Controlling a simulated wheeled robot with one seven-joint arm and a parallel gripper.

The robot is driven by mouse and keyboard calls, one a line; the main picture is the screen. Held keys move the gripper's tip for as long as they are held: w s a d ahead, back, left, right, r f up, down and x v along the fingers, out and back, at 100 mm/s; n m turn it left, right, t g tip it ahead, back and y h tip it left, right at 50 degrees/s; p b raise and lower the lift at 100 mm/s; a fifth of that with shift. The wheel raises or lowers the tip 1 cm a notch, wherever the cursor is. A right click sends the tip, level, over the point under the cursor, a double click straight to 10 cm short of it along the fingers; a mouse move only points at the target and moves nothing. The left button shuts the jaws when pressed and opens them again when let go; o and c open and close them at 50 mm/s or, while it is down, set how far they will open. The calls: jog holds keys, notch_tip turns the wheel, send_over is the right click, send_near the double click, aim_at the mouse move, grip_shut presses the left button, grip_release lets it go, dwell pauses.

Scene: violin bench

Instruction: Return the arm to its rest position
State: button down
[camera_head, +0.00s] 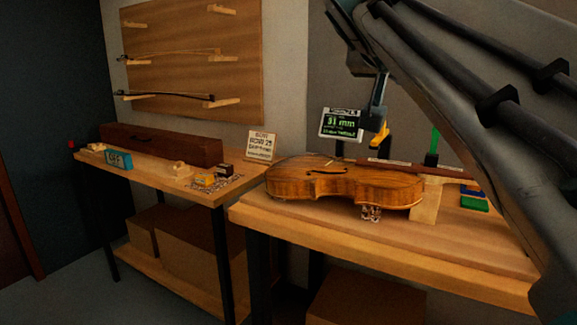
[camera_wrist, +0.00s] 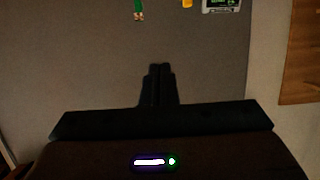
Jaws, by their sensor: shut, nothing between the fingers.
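My gripper (camera_head: 375,122) is raised above the right-hand bench in the head view, at the end of my arm, which crosses the upper right. In the wrist view its dark fingers (camera_wrist: 160,72) are together with nothing between them. The gripper appears apart from the violin (camera_head: 345,184), which lies on the bench below and left of it. In the head view a yellow item (camera_head: 381,134) shows right beside the fingertips; the wrist view shows a yellow item (camera_wrist: 187,3) at the top edge, clear of the fingers.
A small display (camera_head: 340,124) stands behind the violin. A green-handled item (camera_head: 433,146) stands to its right. Blue and green blocks (camera_head: 473,204) lie at the right. The left bench (camera_head: 150,178) holds a dark case (camera_head: 160,145) and a sign (camera_head: 261,145). A pegboard (camera_head: 190,60) holds bows.

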notch_tip(320, 180, down, 10)
jog(key=s+n+g+y+p, duration=0.2)
jog(key=n+g+y+p, duration=0.25)
jog(key=p, duration=1.05)
jog(key=s+a+f+g+y+p, duration=0.1)
jog(key=s+f+g+y+p, duration=0.1)
jog(key=s+f+g+p, duration=0.3)
jog(key=s+f+n+p, duration=0.1)
jog(key=s+f+p, duration=0.3)
jog(key=s+p, duration=0.1)
jog(key=shift+s+a, duration=0.3)
jog(key=shift+s, duration=0.45)
jog(key=shift+d+y, duration=0.1)
jog(key=shift+y, duration=0.15)
